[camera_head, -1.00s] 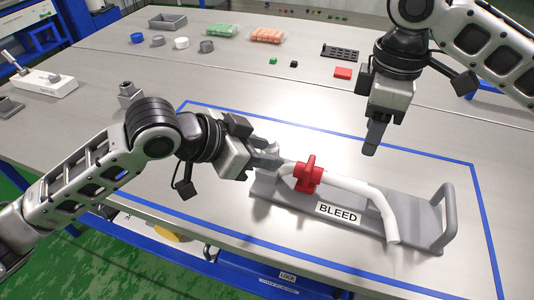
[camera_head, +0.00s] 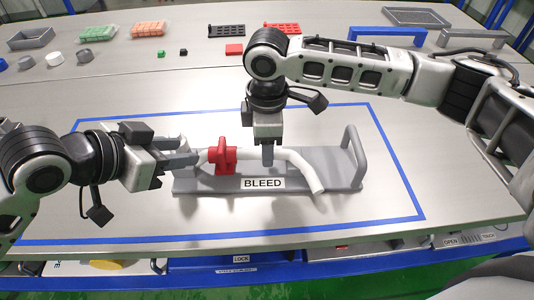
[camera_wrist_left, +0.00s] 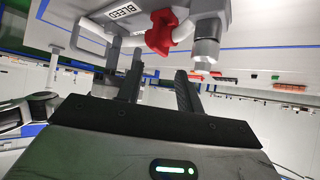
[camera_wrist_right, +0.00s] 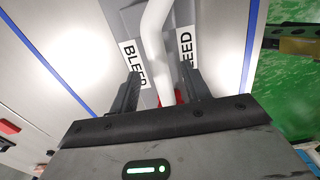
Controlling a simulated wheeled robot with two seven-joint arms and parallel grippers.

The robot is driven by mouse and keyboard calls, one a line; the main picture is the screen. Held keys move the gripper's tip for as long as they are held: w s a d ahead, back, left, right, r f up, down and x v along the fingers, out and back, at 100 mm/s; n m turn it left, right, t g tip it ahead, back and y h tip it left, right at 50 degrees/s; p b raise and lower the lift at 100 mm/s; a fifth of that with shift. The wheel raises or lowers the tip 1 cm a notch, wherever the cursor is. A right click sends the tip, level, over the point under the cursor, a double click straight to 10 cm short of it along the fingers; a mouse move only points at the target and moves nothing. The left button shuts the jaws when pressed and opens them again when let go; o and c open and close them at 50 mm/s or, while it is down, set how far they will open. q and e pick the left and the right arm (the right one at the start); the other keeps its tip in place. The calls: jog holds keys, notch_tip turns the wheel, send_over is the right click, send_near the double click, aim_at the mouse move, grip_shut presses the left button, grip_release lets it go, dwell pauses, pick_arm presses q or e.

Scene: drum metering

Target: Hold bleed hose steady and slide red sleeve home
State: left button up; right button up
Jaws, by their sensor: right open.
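The white bleed hose (camera_head: 301,166) curves over a grey base plate (camera_head: 345,167) labelled BLEED. The red sleeve (camera_head: 223,158) sits around the hose near its left end and also shows in the left wrist view (camera_wrist_left: 160,33). My left gripper (camera_head: 192,160) is at the hose's left end, left of the sleeve; its fingers show a gap, but its hold on the hose is unclear. My right gripper (camera_head: 267,158) points down at the hose, just right of the sleeve. In the right wrist view the hose (camera_wrist_right: 154,40) passes between its open fingers.
A grey handle (camera_head: 354,148) rises at the plate's right end. Blue tape frames the work area. At the back are a black rack (camera_head: 226,31), a red block (camera_head: 234,49), green and orange packs and small caps. The tabletop in front of the plate is clear.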

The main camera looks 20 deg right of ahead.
aim_at(206, 158)
jog(key=shift+f, duration=1.95)
grip_shut()
pick_arm(q)
jog(key=c, duration=0.5)
jog(key=shift+w+r+n, duration=0.2)
jog(key=shift+w+n, duration=0.15)
jog(key=shift+n, duration=0.15)
grip_shut()
jog(key=w+d+f+n+g, duration=0.1)
jog(key=n, duration=0.1)
jog(key=w+d+f+n+g+y, duration=0.1)
jog(key=d+f+n, duration=0.1)
jog(key=w+d+f+n+y, duration=0.1)
jog(key=w+f+n, duration=0.1)
jog(key=shift+w+d+f+g, duration=0.15)
jog(key=shift+d+g, duration=0.1)
jog(key=shift+g, duration=0.15)
pick_arm(e)
jog(key=shift+r, duration=0.1)
